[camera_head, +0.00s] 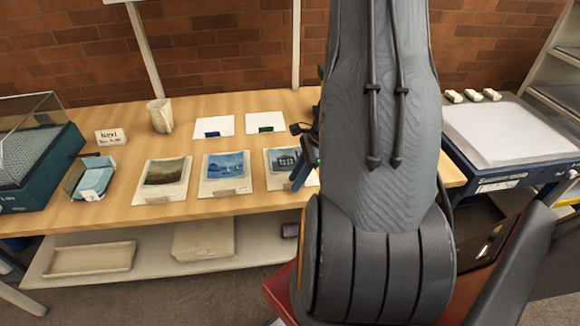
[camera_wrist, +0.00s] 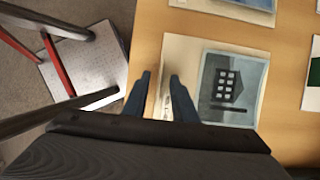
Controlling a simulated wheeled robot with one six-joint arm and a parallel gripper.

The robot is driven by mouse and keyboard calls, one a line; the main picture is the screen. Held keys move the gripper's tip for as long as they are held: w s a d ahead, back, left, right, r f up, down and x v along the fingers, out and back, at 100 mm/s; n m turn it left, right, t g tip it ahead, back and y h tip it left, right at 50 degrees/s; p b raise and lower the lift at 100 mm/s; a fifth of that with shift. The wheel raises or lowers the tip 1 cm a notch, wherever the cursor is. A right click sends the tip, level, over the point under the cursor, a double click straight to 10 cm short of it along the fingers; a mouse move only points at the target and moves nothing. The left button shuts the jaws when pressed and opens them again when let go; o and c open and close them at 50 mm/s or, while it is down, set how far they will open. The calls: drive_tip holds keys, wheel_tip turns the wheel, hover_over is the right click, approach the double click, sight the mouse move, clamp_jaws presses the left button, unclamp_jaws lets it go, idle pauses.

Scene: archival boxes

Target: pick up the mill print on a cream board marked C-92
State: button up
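The cream board (camera_head: 279,183) with a dark building print (camera_head: 284,161) lies flat, rightmost of three boards on the wooden table. The wrist view shows the print with pale windows (camera_wrist: 228,86) and the cream board around it (camera_wrist: 190,44). Its marking is too small to read, so I cannot confirm C-92. My gripper (camera_wrist: 163,88) has its two blue fingers apart, one near the board's edge and one over its cream margin. I cannot tell whether they touch it. In the head view, my arm hides part of my gripper (camera_head: 303,168) and the board's right side.
Two boards with pictures (camera_head: 166,180) (camera_head: 226,172) lie to the left. White cards (camera_head: 214,127) (camera_head: 265,123) lie behind. A flat-topped machine (camera_head: 508,133) stands at the right.

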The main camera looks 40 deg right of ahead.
drive_tip(key=shift+c, duration=0.4)
clamp_jaws()
drive_tip(key=shift+r, duration=0.15)
